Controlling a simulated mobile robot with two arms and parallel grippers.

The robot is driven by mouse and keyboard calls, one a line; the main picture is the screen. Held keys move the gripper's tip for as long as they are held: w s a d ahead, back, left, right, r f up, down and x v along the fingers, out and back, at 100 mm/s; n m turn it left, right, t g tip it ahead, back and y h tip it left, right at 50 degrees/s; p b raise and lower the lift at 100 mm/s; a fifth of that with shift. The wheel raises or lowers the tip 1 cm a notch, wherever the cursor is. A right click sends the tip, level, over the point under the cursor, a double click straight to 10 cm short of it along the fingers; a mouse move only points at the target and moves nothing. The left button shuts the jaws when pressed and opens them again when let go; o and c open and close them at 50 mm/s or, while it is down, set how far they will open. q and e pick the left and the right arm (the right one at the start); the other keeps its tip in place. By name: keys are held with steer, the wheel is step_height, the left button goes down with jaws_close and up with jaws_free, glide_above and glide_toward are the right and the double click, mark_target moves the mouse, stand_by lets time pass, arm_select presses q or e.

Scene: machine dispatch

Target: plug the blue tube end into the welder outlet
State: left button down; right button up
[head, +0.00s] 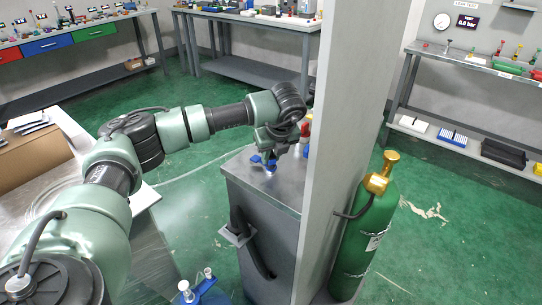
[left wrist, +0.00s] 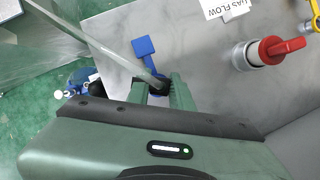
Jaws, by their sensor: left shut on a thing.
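The welder (head: 268,188) is a grey cabinet with a metal top, left of an upright panel. My left gripper (head: 272,150) is just above its top. In the left wrist view my left gripper (left wrist: 163,92) is shut on a dark end piece of a pale tube (left wrist: 100,45), which I take as the tube end. A blue flat piece (left wrist: 143,48) shows just beyond the fingertips; blue also shows under the gripper in the head view (head: 262,160). The outlet is hidden or cannot be told apart, so I cannot tell whether the tube end touches it. My right gripper is not in view.
A tall grey panel (head: 345,120) stands close right of my left gripper. A red valve handle (left wrist: 283,46) and a GAS FLOW label (left wrist: 226,8) are near the gripper.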

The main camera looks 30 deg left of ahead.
arm_select(q)
steer(key=shift+s+d+f, duration=0.1)
steer(key=shift+s+f, duration=0.15)
steer(key=shift+f, duration=0.2)
steer(key=c, duration=1.2)
jaws_free()
steer(key=shift+o, duration=0.2)
steer(key=shift+w, duration=0.25)
steer(key=o, duration=0.4)
steer(key=shift+r, duration=0.1)
steer(key=shift+r, duration=0.2)
steer(key=shift+r+p, duration=1.55)
steer(key=shift+r, duration=1.35)
